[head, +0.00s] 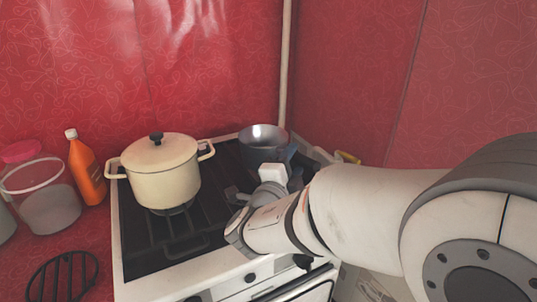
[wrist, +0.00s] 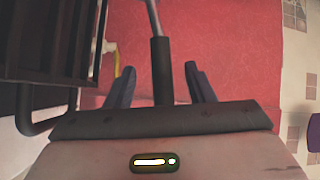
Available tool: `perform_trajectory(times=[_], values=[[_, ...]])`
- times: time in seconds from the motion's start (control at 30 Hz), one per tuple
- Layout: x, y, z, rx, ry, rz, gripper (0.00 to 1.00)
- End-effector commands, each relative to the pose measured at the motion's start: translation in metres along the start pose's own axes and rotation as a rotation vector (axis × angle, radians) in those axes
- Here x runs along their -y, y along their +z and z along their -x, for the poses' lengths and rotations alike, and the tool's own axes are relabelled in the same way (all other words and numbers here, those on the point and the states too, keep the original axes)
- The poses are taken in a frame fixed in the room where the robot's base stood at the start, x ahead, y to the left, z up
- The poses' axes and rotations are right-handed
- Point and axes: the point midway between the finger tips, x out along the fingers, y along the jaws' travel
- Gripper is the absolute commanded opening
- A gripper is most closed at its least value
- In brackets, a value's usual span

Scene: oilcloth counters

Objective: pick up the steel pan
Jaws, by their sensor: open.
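The steel pan (head: 263,139) sits on the back right of the stove in the head view, its near right side partly hidden by my gripper (head: 288,158). In the wrist view, a dark handle (wrist: 161,72) with a thin metal neck lies between the two spread fingers of my gripper (wrist: 158,77). It appears to be the pan's handle; the bowl is outside that view. The fingers are open, with gaps on both sides of the handle.
A cream lidded pot (head: 160,176) stands on the stove (head: 128,235), left of the pan. An orange bottle (head: 86,172) and a clear tub (head: 45,205) stand farther left. A black trivet (head: 63,278) lies at front left. Red walls rise behind.

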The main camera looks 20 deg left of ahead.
Motion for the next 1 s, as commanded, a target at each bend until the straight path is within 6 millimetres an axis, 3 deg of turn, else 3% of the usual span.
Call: perform_trajectory(times=[0.2,0.47,1.0], values=[[0.001,0.001,-0.025,0.004,-0.001,-0.001,0.49],[0.002,0.002,-0.027,0.006,-0.001,-0.001,0.49],[0.002,0.003,-0.026,0.007,-0.001,-0.002,0.04]])
